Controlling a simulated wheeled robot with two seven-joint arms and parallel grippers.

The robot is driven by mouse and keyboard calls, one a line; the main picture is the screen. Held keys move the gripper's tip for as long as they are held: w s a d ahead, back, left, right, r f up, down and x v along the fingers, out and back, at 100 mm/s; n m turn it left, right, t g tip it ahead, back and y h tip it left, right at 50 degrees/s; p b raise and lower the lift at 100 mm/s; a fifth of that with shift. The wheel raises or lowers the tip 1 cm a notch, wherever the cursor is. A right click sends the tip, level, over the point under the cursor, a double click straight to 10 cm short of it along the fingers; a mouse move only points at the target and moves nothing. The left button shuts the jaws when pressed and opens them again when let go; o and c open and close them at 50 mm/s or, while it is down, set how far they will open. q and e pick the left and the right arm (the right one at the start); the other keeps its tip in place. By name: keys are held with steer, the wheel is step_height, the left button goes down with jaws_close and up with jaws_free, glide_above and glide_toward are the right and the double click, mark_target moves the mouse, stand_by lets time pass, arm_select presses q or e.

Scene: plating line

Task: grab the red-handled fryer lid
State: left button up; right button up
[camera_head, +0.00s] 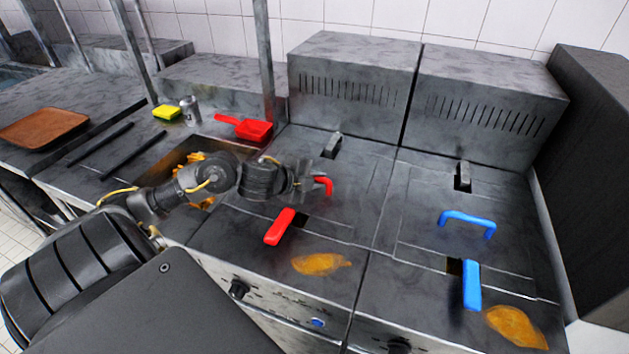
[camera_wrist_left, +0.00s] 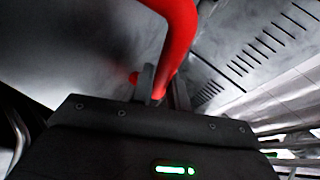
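The red lid handle (camera_head: 326,185) stands on the left fryer's flat grey lid (camera_head: 345,205). My left gripper (camera_head: 312,182) reaches it from the left, and its wrist hides part of the handle. In the left wrist view the red handle (camera_wrist_left: 176,45) runs down between the two close-set fingers (camera_wrist_left: 162,92), which look shut on it. The lid appears to lie flat on the fryer. My right gripper is not in view.
A red basket handle (camera_head: 280,226) sits in front of the lid. The right fryer has a blue lid handle (camera_head: 467,221) and a blue basket handle (camera_head: 471,285). A red scoop (camera_head: 252,130), yellow sponge (camera_head: 166,111), can (camera_head: 190,110) and brown tray (camera_head: 42,128) lie behind or left of my arm.

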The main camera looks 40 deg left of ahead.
arm_select(q)
steer(key=shift+w+d+f, duration=0.1)
steer(key=shift+f, duration=0.05)
jaws_close()
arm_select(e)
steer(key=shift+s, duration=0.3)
arm_select(q)
steer(key=shift+r, duration=0.2)
